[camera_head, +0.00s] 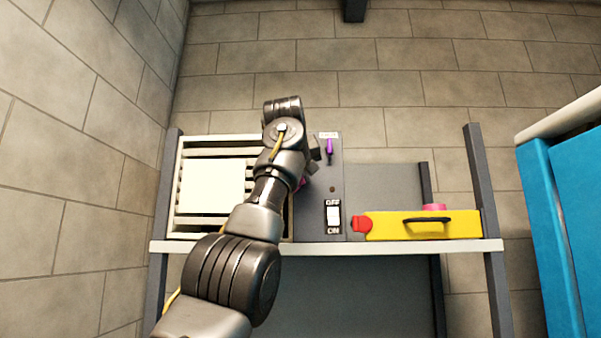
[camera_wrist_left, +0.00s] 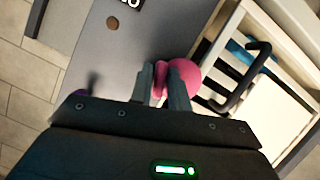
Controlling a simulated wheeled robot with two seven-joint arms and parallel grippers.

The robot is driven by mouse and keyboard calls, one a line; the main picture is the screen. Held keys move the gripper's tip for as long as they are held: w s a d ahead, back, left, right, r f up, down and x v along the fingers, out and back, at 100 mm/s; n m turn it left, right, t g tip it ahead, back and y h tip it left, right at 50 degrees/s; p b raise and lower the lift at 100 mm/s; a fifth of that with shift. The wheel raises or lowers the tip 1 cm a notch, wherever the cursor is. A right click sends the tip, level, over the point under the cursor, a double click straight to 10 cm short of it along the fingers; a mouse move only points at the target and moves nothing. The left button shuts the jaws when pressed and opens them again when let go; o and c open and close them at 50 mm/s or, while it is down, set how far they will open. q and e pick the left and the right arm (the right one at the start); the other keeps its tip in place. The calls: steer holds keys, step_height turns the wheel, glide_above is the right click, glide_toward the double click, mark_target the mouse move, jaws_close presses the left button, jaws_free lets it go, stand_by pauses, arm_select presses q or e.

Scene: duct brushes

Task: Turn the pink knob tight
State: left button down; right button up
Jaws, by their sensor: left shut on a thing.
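The pink knob (camera_wrist_left: 183,70) shows in the left wrist view, between and just beyond the two fingers of my left gripper (camera_wrist_left: 167,88), which is shut on it. In the head view only a small bit of pink (camera_head: 301,183) shows beside my left gripper (camera_head: 314,155), because my arm covers most of it. The knob sits at the edge of the grey panel (camera_head: 310,222), next to the cream slatted frame (camera_head: 176,212). My right gripper is not in either view.
The panel also bears a purple lever (camera_head: 329,149) and a white OFF/ON switch (camera_head: 333,216). A yellow case (camera_head: 400,228) with a black handle lies to the right on the shelf (camera_head: 390,247). A blue cabinet (camera_head: 570,200) stands at the far right. A black handle (camera_wrist_left: 240,85) is close to the knob.

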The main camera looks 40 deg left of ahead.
arm_select(q)
steer(key=shift+w+f+m+g+y, duration=0.1)
steer(key=shift+f+m+g+y, duration=0.1)
steer(key=shift+m+g+y, duration=0.65)
steer(key=shift+m+t+h+p, duration=0.25)
steer(key=shift+m+p, duration=0.05)
steer(key=shift+m, duration=0.05)
steer(key=shift+r, duration=0.1)
stand_by(0.9)
steer(key=c, duration=1.5)
jaws_free()
steer(key=shift+o, duration=0.2)
steer(key=shift+d+r, duration=0.1)
steer(key=b+v, duration=0.2)
steer(key=v, duration=0.8)
steer(key=shift+s+d, duration=0.2)
steer(key=shift+s, duration=0.1)
